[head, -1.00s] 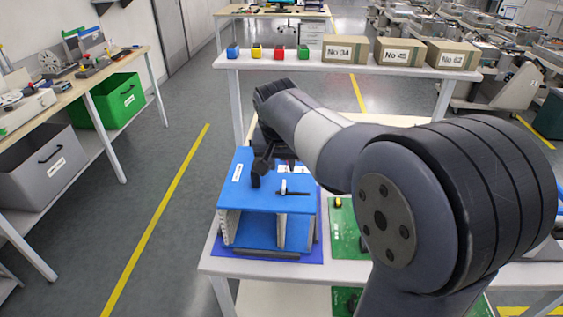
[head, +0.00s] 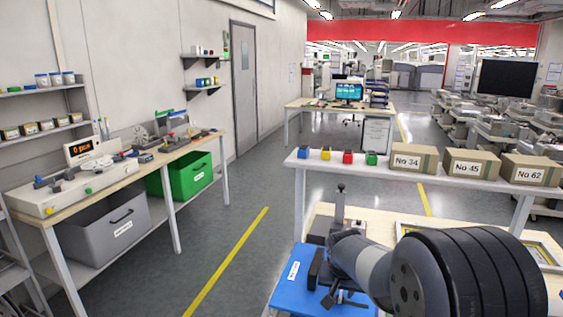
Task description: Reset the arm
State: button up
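My arm reaches in from the lower right of the head view, with a large black ribbed joint and a grey link. My gripper (head: 332,290) is at the far end of the arm, dark and small, over or close in front of the blue-topped unit (head: 289,291). The arm and the frame's lower edge hide part of that unit. I cannot make out whether the fingers are open or shut, or whether they touch the blue top.
Behind the arm, a white bench (head: 400,178) carries small coloured blocks and boxes No 34 (head: 413,158), No 45 (head: 470,166) and No 62 (head: 535,170). At left stands a workbench with a green bin (head: 188,178) and a grey bin (head: 105,228). The floor between is clear.

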jog(key=shift+n, duration=0.4)
dwell(0.4)
